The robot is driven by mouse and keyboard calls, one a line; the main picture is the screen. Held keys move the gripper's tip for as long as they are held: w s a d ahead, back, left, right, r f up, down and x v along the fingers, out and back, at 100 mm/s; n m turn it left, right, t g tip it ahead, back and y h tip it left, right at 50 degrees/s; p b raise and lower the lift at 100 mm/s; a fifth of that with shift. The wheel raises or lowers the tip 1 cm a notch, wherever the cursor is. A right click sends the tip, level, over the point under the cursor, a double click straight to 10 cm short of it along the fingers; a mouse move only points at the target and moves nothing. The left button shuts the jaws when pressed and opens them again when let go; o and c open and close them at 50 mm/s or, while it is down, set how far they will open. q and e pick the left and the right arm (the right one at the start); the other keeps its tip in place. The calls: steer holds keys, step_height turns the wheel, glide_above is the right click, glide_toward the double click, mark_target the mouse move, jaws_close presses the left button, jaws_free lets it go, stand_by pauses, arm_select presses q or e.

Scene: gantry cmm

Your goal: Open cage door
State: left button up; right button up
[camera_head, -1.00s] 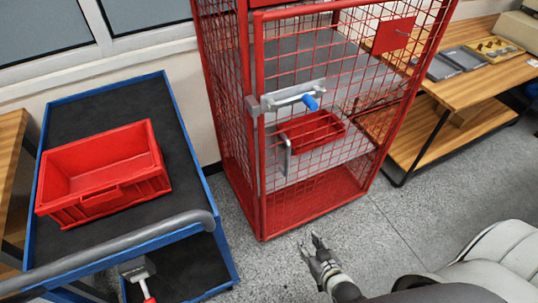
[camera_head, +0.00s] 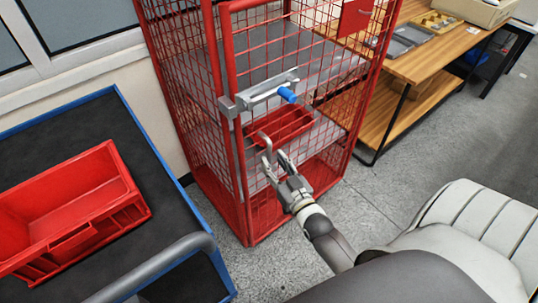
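The red mesh cage (camera_head: 212,171) stands in the middle, and its front door (camera_head: 233,62) looks closed. A grey sliding latch (camera_head: 262,95) with a blue knob (camera_head: 288,95) lies across the door's left edge. A grey vertical pull handle (camera_head: 266,143) sits below the latch. My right gripper (camera_head: 276,163) is in front of the door at the handle's lower end, fingers spread. I cannot tell whether a finger touches the handle. My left gripper is not in view.
A red bin (camera_head: 75,215) stands on a blue-edged cart (camera_head: 130,130) at the left, with a grey push bar (camera_head: 150,268). A red tray (camera_head: 283,128) is on a shelf inside the cage. A wooden table (camera_head: 430,62) stands at the right. Grey floor (camera_head: 385,190) is free before the cage.

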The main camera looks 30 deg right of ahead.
mark_target(271, 158)
steer(key=shift+w+d, duration=0.2)
steer(key=shift+w, duration=1.5)
steer(key=shift+c, duration=0.3)
jaws_close()
